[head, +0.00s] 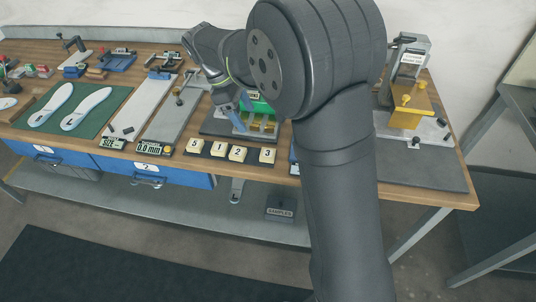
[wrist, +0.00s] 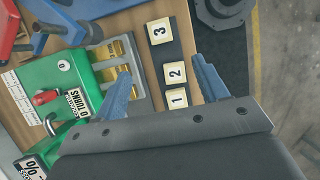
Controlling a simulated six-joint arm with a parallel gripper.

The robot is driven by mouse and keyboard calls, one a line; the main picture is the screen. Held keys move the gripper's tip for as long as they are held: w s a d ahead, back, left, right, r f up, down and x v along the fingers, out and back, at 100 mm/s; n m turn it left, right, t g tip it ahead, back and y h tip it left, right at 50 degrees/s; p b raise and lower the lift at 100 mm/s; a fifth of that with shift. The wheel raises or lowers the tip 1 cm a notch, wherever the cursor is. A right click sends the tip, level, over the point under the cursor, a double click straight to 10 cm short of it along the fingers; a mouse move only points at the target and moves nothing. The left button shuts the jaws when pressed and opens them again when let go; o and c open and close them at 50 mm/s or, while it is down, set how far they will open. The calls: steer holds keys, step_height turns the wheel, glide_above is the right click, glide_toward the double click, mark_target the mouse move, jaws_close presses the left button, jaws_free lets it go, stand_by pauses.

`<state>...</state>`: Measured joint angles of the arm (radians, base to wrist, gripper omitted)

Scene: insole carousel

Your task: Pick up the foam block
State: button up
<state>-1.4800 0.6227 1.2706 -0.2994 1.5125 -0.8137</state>
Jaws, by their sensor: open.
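No block is labelled as foam; the likely ones are cream blocks with number faces, in a row on a dark strip (head: 230,152) at the bench's front edge. In the head view they read 5 (head: 194,146), 1 (head: 219,149), 2 (head: 237,153) and 3 (head: 267,155). The wrist view shows block 3 (wrist: 159,31), block 2 (wrist: 174,73) and block 1 (wrist: 177,98). My gripper (wrist: 161,66) has its blue fingers apart and nothing visibly held. In the head view my gripper (head: 241,112) hangs just behind the row, by the green device.
The green device (wrist: 55,75) with a red lever and brass parts (wrist: 118,60) stands close to my fingers. Grey slide gauges (head: 180,112) and a green mat (head: 60,125) with white insoles lie left. A yellow-and-grey press (head: 410,105) stands right.

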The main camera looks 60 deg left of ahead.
mark_target(268, 153)
steer(key=x, duration=1.5)
steer(key=shift+r, duration=0.1)
steer(key=c, duration=1)
